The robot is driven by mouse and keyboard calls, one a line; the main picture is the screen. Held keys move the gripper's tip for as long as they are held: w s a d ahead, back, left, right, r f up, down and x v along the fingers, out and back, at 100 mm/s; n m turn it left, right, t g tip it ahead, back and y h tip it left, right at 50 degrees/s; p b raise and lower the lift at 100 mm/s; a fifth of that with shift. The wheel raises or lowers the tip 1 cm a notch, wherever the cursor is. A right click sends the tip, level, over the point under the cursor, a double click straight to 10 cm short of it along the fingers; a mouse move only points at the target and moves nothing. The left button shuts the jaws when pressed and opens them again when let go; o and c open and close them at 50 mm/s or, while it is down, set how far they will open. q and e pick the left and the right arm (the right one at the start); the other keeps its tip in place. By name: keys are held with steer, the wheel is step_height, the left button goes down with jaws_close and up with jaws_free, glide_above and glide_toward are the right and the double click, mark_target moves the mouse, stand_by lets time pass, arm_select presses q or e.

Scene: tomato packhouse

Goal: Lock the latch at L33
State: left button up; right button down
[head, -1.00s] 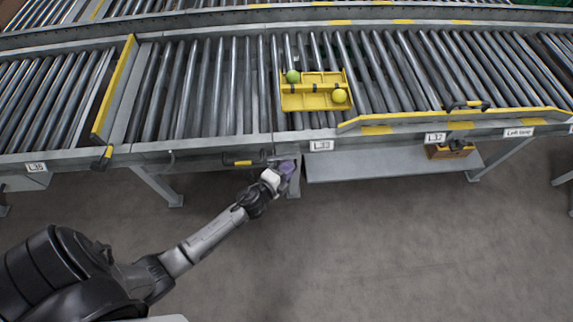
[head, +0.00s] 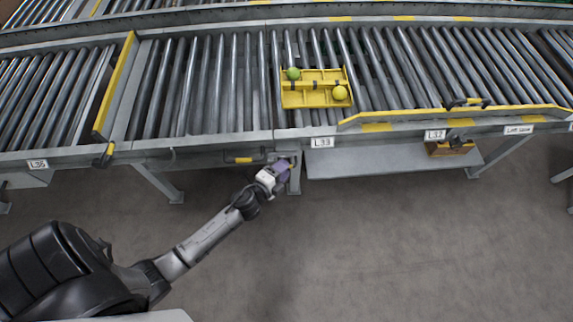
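The label L33 (head: 321,142) is on the front rail of the conveyor, near the middle of the view. A dark latch or handle with a yellow grip (head: 243,159) sits on the rail to the left of the label. My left gripper (head: 287,166) is at the rail's front edge, between that handle and the label. Its fingers are small and partly hidden against the rail, so I cannot tell whether they are open or shut, or whether they touch the latch. My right gripper is out of view.
A yellow guide bar (head: 450,114) runs along the rail to the right. A shelf (head: 390,161) is below the conveyor. The floor in front is clear.

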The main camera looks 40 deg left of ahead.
arm_select(q)
steer(key=s+r+p, duration=0.1)
steer(key=s+p, duration=0.1)
steer(key=s, duration=0.9)
steer(key=shift+s+r, duration=0.3)
steer(key=shift+s, duration=0.1)
steer(key=shift+d, duration=0.1)
